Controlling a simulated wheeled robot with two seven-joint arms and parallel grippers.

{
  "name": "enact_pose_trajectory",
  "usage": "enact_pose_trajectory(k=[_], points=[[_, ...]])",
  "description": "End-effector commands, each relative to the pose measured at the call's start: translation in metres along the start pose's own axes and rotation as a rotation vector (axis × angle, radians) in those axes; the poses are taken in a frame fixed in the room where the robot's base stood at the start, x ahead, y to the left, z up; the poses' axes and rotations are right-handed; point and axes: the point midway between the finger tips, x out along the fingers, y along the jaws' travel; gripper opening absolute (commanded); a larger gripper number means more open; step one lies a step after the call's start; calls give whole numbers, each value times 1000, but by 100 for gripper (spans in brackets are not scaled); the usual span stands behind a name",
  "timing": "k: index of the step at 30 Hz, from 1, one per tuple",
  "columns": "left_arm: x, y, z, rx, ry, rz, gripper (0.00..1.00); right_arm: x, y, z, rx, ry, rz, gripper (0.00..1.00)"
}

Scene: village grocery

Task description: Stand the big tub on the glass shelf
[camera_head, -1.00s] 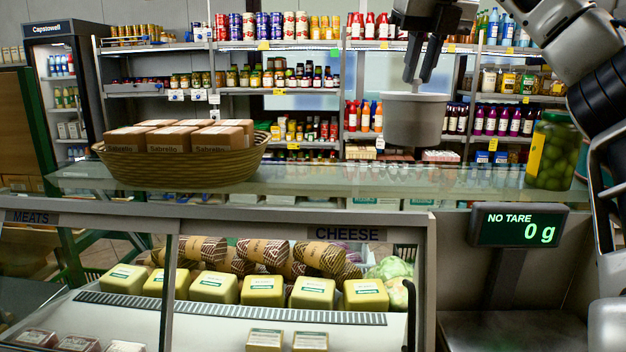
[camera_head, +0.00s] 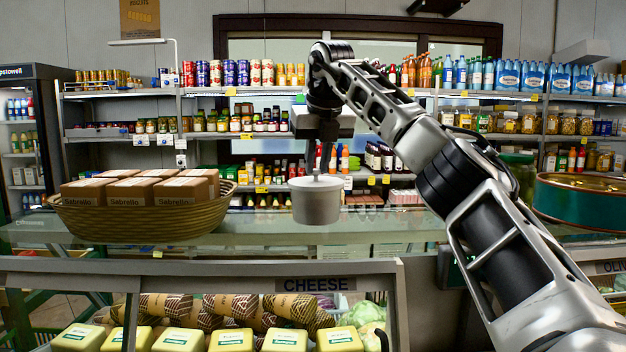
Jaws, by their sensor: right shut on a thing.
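The big tub (camera_head: 317,204) is a plain light grey round tub, upright, near the middle of the head view. My right gripper (camera_head: 322,170) is above it, pointing down, with its fingers shut at the tub's top. The glass shelf (camera_head: 300,228) runs across the top of the cheese counter. The tub's bottom appears close to the glass; whether it touches cannot be told. My right arm comes in from the lower right and hides part of the shelf. My left gripper is not in view.
A wicker basket (camera_head: 130,222) with brown Sabrello boxes (camera_head: 135,191) stands on the glass to the left. A jar of olives (camera_head: 519,180) is partly behind my arm. A green round tin (camera_head: 582,208) stands at right. The glass between basket and tub is clear.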

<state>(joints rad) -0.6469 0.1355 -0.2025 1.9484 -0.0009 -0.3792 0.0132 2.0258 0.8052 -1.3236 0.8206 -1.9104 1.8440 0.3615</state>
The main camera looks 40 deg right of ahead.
Motion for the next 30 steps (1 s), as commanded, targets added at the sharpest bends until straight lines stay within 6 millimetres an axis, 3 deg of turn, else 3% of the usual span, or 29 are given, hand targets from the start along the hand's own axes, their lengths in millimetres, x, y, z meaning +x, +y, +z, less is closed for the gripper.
enact_pose_trajectory(k=[6,12,23,24,26,30], points=[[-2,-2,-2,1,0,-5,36,20,7,3,-1,3,-1,0],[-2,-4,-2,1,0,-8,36,42,6,-7,-1,0,0,0],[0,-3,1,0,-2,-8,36,46,6,-9,1,-1,1,0],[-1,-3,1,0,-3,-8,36,46,6,-9,1,-1,1,22],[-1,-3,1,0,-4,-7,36,46,6,-9,1,-1,1,39],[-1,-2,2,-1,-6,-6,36,46,6,-9,1,0,0,39]])
